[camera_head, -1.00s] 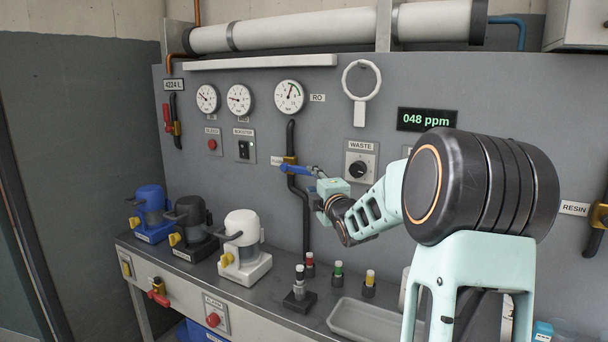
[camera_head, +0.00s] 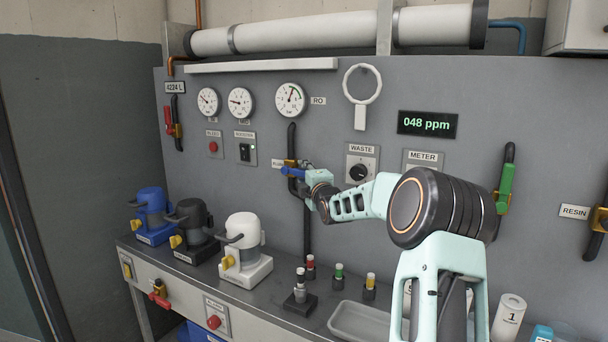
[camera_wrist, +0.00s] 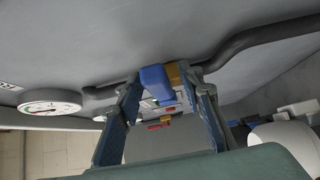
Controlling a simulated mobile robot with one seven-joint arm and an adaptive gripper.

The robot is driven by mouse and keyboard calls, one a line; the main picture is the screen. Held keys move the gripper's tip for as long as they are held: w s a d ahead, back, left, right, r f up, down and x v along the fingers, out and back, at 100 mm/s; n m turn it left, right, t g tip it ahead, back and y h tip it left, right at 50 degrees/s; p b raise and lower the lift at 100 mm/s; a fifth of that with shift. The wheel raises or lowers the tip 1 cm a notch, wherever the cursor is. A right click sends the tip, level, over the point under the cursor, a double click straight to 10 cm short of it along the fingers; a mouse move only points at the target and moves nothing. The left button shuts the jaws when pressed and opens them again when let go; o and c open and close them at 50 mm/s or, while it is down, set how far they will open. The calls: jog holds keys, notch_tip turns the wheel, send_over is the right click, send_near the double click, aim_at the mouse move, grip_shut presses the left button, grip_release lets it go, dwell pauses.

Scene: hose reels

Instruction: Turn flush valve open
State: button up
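The flush valve is on the black vertical pipe, with a brass body (camera_head: 290,162) and a blue lever (camera_head: 293,172) that lies roughly level. Its label is partly covered. My gripper (camera_head: 308,172) is at the lever's right end, in front of the panel. In the wrist view, the blue lever (camera_wrist: 156,84) and brass body (camera_wrist: 174,76) show between the tips of my gripper's two fingers (camera_wrist: 165,85). The fingers are apart, one on each side of the lever, with some gap visible. Whether either finger touches the lever is not clear.
The black pipe (camera_head: 291,138) runs down the panel beside my gripper. The waste knob (camera_head: 359,172) is to the right. Blue, black and white pumps (camera_head: 243,240) and small coloured-cap bottles (camera_head: 339,272) stand on the bench below. Gauges (camera_head: 291,99) are above.

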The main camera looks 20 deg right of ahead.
grip_shut()
dwell(0.3)
jog(key=shift+r, duration=0.1)
